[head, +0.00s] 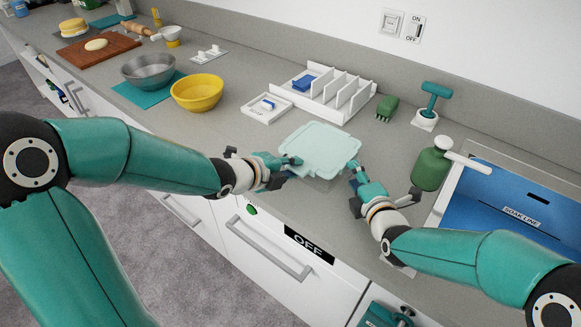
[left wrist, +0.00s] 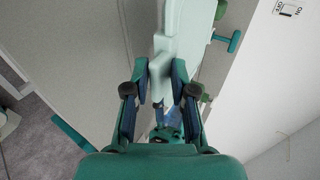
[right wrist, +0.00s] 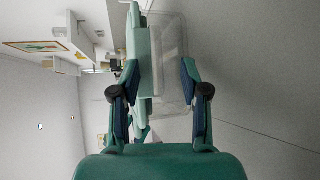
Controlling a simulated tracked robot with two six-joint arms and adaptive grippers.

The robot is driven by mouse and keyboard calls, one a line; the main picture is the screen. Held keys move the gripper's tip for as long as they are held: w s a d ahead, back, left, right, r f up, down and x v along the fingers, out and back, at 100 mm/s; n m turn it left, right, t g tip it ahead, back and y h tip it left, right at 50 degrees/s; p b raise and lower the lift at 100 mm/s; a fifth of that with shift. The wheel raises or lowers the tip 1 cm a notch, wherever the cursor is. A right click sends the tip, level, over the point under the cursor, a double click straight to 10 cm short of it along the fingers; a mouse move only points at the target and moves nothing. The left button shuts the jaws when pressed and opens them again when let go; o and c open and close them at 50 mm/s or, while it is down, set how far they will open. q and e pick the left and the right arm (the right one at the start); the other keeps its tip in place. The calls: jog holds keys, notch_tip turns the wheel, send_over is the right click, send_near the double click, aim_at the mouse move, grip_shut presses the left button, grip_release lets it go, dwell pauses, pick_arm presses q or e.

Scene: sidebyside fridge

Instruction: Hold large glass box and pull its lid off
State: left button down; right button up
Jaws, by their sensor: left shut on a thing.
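The large glass box is a clear container that shows below the front edge of its lid (head: 320,147) in the head view. The lid is pale green and appears to lie over the box. In the right wrist view the clear box wall (right wrist: 170,65) stands beside the lid (right wrist: 142,55). My left gripper (head: 291,167) is shut on the lid's left edge, and the lid (left wrist: 165,45) runs between its fingers in the left wrist view. My right gripper (head: 355,183) is open at the box's right front corner, its fingers either side of lid and box.
A white divided tray (head: 322,95) and a small white tray (head: 267,109) stand behind the box. A yellow bowl (head: 197,92) is to the left. The counter's front edge is close.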

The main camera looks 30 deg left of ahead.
jog(key=shift+s+d+r, duration=0.1)
jog(key=shift+r, duration=0.05)
jog(key=shift+s+d+r, duration=0.15)
jog(key=shift+s+d, duration=0.35)
jog(key=shift+w+a, duration=0.1)
dwell(0.6)
jog(key=shift+x, duration=0.8)
grip_shut()
jog(key=shift+f, duration=0.25)
dwell(0.9)
